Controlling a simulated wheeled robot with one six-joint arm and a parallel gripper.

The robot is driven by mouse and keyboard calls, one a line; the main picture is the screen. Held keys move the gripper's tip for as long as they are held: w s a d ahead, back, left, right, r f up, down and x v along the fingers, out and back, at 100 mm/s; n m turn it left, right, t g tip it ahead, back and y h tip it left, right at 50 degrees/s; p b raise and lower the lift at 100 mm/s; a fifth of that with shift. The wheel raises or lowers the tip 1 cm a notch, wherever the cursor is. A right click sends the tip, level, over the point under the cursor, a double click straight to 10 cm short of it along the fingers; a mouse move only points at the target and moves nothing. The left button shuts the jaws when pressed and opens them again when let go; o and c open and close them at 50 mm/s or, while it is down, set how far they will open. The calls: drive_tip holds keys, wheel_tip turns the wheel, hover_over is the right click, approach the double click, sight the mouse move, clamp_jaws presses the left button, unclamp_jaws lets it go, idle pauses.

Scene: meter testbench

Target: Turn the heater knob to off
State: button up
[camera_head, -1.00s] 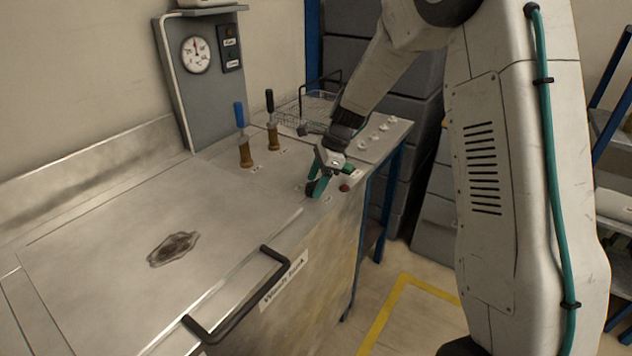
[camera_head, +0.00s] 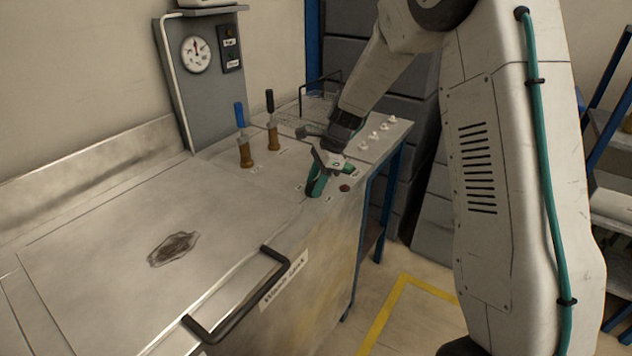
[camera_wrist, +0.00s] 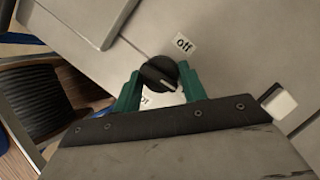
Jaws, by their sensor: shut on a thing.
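The heater knob (camera_wrist: 158,74) is a round black knob with a light pointer line, seen in the wrist view between my green fingertips. A white label reading "off" (camera_wrist: 184,44) lies just beyond it on the metal panel. The pointer line slants to the lower right in that view, not at the "off" label. A second label below the knob is partly hidden by it and my fingers. My gripper (camera_wrist: 160,82) is shut on the knob, one finger on each side.
Several white knobs (camera_head: 373,136) lie farther back. A black lid handle (camera_head: 240,302) is at the front.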

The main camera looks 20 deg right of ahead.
drive_tip(key=n, duration=0.2)
drive_tip(key=n+g, duration=0.1)
drive_tip(key=n, duration=0.1)
drive_tip(key=shift+w+g, duration=0.2)
drive_tip(key=shift+g, duration=0.1)
drive_tip(key=n, duration=0.2)
drive_tip(key=n+g+h, duration=0.1)
drive_tip(key=n, duration=0.1)
drive_tip(key=shift+w+a+n+g, duration=0.1)
drive_tip(key=shift+a+n+g, duration=0.05)
drive_tip(key=shift+n+g, duration=0.2)
drive_tip(key=n+g+h, duration=0.1)
drive_tip(key=n, duration=0.3)
drive_tip(key=shift+w+n, duration=0.1)
drive_tip(key=shift+n, duration=0.15)
drive_tip(key=shift+a+n+g+h, duration=0.2)
drive_tip(key=shift+n+h, duration=0.6)
drive_tip(key=shift+n, duration=1)
drive_tip(key=o, duration=1)
drive_tip(key=shift+c, duration=0.2)
drive_tip(key=v, duration=0.7)
drive_tip(key=shift+w+r, duration=0.2)
drive_tip(key=shift+r, duration=0.15)
